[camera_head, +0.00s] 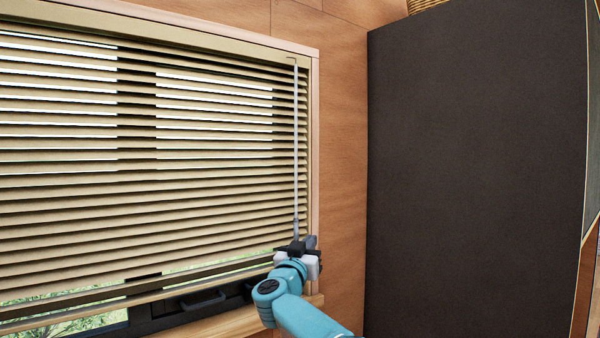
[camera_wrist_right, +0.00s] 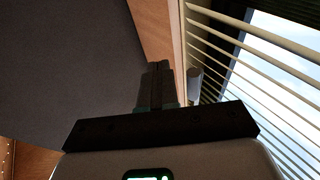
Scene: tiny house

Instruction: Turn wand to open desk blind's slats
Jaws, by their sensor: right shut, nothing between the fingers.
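The desk blind (camera_head: 150,180) has beige slats and covers the window on the left in the head view. Thin strips of daylight and dark window frame show between the upper slats; the lower slats look more closed. The slats also show at the right of the wrist view (camera_wrist_right: 235,50). The thin grey wand (camera_head: 296,150) hangs upright along the blind's right edge. My right gripper (camera_head: 297,246) is at the wand's lower end. In the wrist view its dark fingers (camera_wrist_right: 157,85) are together and empty, with a grey rod-like piece, apparently the wand (camera_wrist_right: 194,88), beside them. My left gripper is out of view.
A wooden window frame (camera_head: 314,130) and sill (camera_head: 235,322) border the blind closely. A large dark panel (camera_head: 475,170) stands to the right, beyond a strip of wooden wall (camera_head: 342,150). A dark window handle (camera_head: 203,300) shows below the blind.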

